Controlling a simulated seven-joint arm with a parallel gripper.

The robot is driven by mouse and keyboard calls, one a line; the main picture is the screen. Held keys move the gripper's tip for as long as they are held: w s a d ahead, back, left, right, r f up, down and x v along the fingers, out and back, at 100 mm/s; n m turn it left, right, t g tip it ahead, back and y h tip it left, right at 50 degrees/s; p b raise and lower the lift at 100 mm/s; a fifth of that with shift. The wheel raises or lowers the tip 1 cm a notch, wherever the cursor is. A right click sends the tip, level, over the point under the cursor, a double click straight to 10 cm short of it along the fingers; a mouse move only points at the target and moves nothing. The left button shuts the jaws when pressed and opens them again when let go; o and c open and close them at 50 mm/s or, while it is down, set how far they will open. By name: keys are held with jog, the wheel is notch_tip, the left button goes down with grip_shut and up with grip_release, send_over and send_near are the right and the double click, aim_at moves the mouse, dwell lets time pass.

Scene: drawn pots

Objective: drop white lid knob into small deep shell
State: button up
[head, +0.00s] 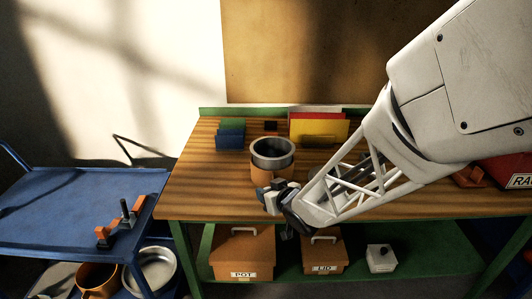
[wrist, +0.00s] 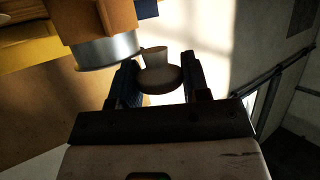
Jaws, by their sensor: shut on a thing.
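The white lid knob (wrist: 160,78) is a pale disc with a short stem, held between the two fingers of my gripper (wrist: 158,70) in the wrist view. A deep round vessel, seemingly the shell (head: 272,147), has a grey metal upper wall and an orange lower part and stands upright on the bench. In the wrist view its metal rim (wrist: 108,50) is just left of the knob, with a small gap in the picture. Its inside bottom is hidden.
The wooden bench (head: 200,185) holds a blue bin (head: 230,136) and a yellow and red rack (head: 318,129) behind the shell. Orange boxes (head: 243,253) stand on the shelf below. A blue cart (head: 80,215) is at left. The bench left of the shell is clear.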

jog(key=w+d+r+m+h, duration=0.1)
jog(key=w+r, duration=0.1)
jog(key=w, duration=0.3)
jog(key=w+d+r+t+h, duration=0.1)
jog(key=w+d+r, duration=0.1)
jog(key=w, duration=0.3)
jog(key=w+d+r+m+h, duration=0.1)
jog(key=w+d+r, duration=0.1)
jog(key=w, duration=0.4)
jog(key=shift+r+m, duration=0.3)
jog(key=shift+r, duration=0.35)
jog(key=shift+w+d+m+t+h, duration=0.6)
jog(key=shift+w+d+m+h, duration=1.3)
jog(key=shift+w+d, duration=4.05)
jog(key=s+a+r+n+g+y, duration=0.1)
jog(key=s+a+n+y, duration=0.2)
jog(key=a, duration=0.4)
jog(key=s+a+n+g+y, duration=0.2)
jog(key=s+a+n+y, duration=0.1)
jog(key=a, duration=0.3)
jog(key=shift+a+r+n+y, duration=0.4)
jog(key=shift+n+y, duration=0.4)
jog(key=shift+y, duration=0.1)
jog(key=shift+f, duration=0.2)
jog(key=shift+f, duration=2.8)
